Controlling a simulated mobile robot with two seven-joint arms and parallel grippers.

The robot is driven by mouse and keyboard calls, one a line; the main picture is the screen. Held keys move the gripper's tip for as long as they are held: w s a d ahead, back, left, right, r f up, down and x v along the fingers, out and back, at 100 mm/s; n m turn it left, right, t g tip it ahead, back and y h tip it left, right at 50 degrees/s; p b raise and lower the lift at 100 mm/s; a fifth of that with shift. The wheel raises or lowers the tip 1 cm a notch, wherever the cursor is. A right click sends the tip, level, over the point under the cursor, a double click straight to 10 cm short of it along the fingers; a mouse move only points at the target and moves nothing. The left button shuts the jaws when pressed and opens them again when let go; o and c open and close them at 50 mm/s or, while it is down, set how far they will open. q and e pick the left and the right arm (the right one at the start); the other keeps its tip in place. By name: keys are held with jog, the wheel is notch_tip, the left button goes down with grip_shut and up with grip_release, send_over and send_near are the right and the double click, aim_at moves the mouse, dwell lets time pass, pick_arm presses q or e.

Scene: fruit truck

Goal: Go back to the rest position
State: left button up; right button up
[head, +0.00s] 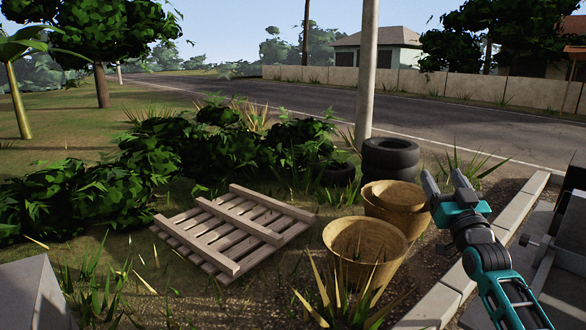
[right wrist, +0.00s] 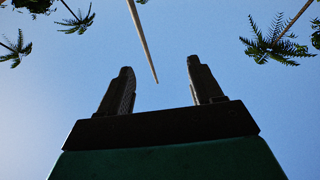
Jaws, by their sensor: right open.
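My right gripper (head: 447,184) is raised at the right of the head view, its fingers pointing up and apart. In the head view it stands in front of the curb and to the right of the baskets. In the right wrist view my right gripper (right wrist: 162,88) is open, with only sky and a pole between its fingers. It holds nothing. My left gripper is not in view.
Two woven baskets, a front one (head: 338,250) and a back one (head: 397,194), stand near stacked tires (head: 390,158). A wooden pallet (head: 232,228) lies on the grass beside bushes (head: 215,150). A pole (head: 366,70) rises by the road (head: 300,102). A concrete curb (head: 437,303) runs at the right.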

notch_tip(320, 180, down, 7)
jog(key=w+d+n+g+h, duration=0.1)
jog(key=d+n+g+h, duration=0.1)
jog(key=g, duration=0.2)
jog(key=s+a+f+g+y, duration=0.1)
jog(key=s+a+f, duration=0.15)
jog(key=f, duration=0.25)
jog(key=s+a+f+n+g, duration=0.1)
jog(key=s+a+f, duration=0.1)
jog(key=s+f, duration=0.25)
jog(key=s+a+f+g+y, duration=0.1)
jog(key=s+a+f, duration=0.1)
jog(key=f, duration=0.4)
jog(key=s+a+f+g, duration=0.1)
jog(key=s+a+f, duration=0.2)
jog(key=s, duration=0.6)
jog(key=s+a+f+g+y, duration=0.1)
jog(key=s+a+f, duration=0.3)
jog(key=s, duration=0.6)
jog(key=s+a+f+g, duration=0.2)
jog(key=s+a+f, duration=0.1)
jog(key=s+f, duration=0.4)
jog(key=shift+s+a+f+m+g+y, duration=0.3)
jog(key=shift+s+f+m, duration=0.1)
jog(key=shift+s, duration=0.75)
jog(key=shift+c, duration=0.5)
